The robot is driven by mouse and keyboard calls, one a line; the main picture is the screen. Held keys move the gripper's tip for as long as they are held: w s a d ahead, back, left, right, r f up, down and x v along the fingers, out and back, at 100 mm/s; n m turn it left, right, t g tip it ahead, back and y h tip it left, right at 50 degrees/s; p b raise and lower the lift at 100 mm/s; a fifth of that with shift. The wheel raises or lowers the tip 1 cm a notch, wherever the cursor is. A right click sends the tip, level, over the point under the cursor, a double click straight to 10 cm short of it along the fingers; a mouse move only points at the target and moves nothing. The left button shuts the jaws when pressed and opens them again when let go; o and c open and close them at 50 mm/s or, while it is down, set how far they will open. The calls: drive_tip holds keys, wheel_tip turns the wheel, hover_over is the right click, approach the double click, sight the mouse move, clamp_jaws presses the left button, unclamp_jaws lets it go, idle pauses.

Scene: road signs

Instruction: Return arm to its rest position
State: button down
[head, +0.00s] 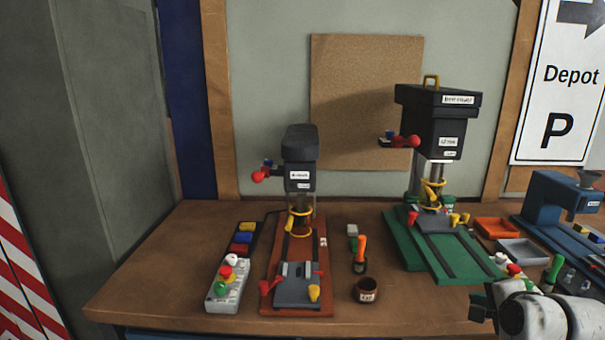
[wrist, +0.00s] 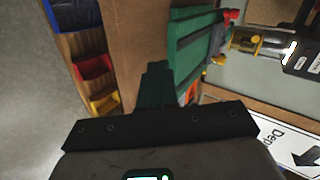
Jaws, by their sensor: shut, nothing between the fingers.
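My gripper (head: 482,306) shows at the lower right of the head view, at the end of my white and grey arm, in front of the workbench. In the wrist view my gripper (wrist: 156,68) has its dark fingers together, with nothing between them. It is apart from the tools on the bench. The rest of my arm runs out of the head view at the lower right.
The wooden workbench (head: 190,240) carries a small drill press on a red base (head: 323,288), a larger one on a green base (head: 395,225), a button box (head: 228,288), a brown cup (head: 365,290) and a blue machine (head: 545,205). Coloured bins (wrist: 92,67) show in the wrist view.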

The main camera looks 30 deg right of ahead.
drive_tip(key=s+a+f+n+g+y, duration=0.2)
drive_tip(key=a+f+n+g+y, duration=0.15)
drive_tip(key=a+f+n, duration=0.85)
drive_tip(key=s+a+f+n+g, duration=0.2)
drive_tip(key=s+a+f+n, duration=0.2)
drive_tip(key=s+a, duration=0.3)
drive_tip(key=s+a+f+n+g+y, duration=0.1)
drive_tip(key=s+a+f+n+g, duration=0.2)
drive_tip(key=a, duration=0.7)
drive_tip(key=s+f+n, duration=0.2)
drive_tip(key=s+f, duration=0.1)
drive_tip(key=s, duration=0.1)
drive_tip(key=shift+f+y, duration=0.1)
drive_tip(key=shift+y, duration=0.15)
